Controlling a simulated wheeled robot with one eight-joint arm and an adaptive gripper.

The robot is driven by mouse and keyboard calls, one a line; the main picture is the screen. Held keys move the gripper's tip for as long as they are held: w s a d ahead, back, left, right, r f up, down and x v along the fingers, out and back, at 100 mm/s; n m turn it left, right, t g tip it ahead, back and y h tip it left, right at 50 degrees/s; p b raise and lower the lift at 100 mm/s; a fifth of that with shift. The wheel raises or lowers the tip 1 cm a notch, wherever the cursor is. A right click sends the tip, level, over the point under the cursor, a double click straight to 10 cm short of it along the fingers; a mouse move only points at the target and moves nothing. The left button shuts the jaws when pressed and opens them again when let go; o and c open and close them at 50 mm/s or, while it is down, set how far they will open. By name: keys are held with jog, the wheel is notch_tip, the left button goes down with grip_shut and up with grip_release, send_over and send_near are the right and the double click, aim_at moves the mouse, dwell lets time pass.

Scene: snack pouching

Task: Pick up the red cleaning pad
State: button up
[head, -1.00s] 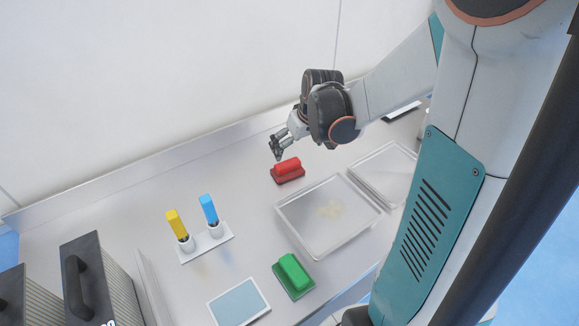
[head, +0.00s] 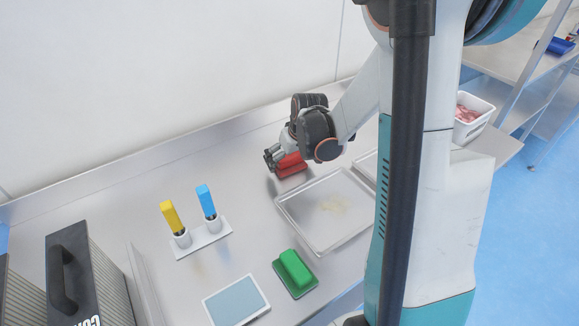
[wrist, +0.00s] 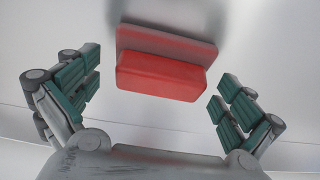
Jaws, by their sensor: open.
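The red cleaning pad (head: 291,165) lies on the metal table behind the clear tray. It has a block-shaped handle on a wider base. In the wrist view the red pad (wrist: 160,72) is in the upper middle, ahead of and between the two fingers. My gripper (head: 271,158) is at the pad's left side in the head view and partly covers it. In the wrist view my gripper (wrist: 152,98) is open, with green-padded fingers spread on either side and nothing held. I see no finger touching the pad.
A clear tray (head: 347,238) with pale residue lies in front of the red pad. A green pad (head: 294,273), a blue-grey panel (head: 236,303) and a white holder (head: 203,239) with yellow and blue handles stand nearer. A wall runs behind the table.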

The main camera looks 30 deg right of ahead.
aim_at(290, 156)
jog(key=c, duration=1)
jog(key=shift+r, duration=0.15)
notch_tip(290, 156, up, 20)
jog(key=p, duration=0.7)
jog(key=shift+c, duration=0.2)
